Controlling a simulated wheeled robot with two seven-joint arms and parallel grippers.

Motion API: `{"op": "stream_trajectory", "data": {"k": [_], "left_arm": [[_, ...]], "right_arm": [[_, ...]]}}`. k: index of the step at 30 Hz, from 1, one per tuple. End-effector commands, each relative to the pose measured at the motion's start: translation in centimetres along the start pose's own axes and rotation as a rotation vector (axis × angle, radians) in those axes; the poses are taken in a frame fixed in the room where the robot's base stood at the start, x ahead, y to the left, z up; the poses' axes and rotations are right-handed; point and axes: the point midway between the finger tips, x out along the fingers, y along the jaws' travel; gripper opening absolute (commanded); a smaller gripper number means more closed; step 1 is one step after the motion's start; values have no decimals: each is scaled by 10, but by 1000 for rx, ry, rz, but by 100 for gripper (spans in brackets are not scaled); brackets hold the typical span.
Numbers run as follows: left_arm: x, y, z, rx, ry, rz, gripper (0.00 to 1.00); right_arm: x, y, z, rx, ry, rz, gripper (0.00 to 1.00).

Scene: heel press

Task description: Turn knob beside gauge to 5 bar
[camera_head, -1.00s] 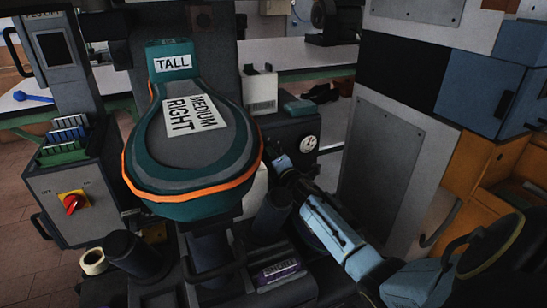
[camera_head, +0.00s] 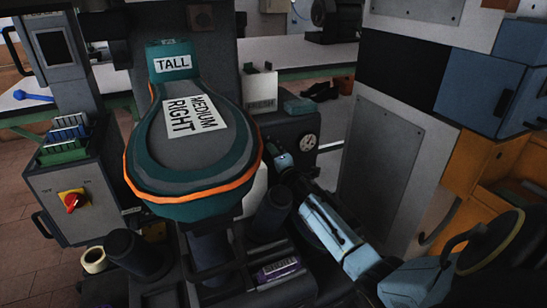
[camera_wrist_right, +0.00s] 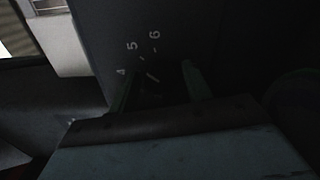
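The round white gauge (camera_head: 307,143) is on the dark front of the press, right of the big teal heel pad. My right gripper (camera_head: 281,158) is at that dark front, just left of and below the gauge. In the head view it covers the knob. In the right wrist view the fingers of my right gripper (camera_wrist_right: 162,66) stand apart on either side of the dark knob (camera_wrist_right: 154,88), which is poorly lit. A short slanted white mark shows between the fingers. The printed numbers 4, 5 and 6 (camera_wrist_right: 154,34) show above. The needle is too small to read. My left gripper is out of view.
The teal pad (camera_head: 190,165) with an orange edge stands left of my right gripper. A dark cylinder (camera_head: 271,215) stands close below it. A grey panel (camera_head: 380,175) is to the right. A red rotary switch (camera_head: 72,200) is far left.

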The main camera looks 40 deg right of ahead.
Motion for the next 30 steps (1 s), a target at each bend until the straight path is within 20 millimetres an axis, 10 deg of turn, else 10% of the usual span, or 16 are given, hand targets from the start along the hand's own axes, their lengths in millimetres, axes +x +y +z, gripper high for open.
{"op": "stream_trajectory", "data": {"k": [14, 30], "left_arm": [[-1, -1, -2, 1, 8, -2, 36], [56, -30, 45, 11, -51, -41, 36]], "right_arm": [[-8, 0, 0, 0, 0, 0, 57], [-108, 1, 0, 0, 0, -2, 57]]}}
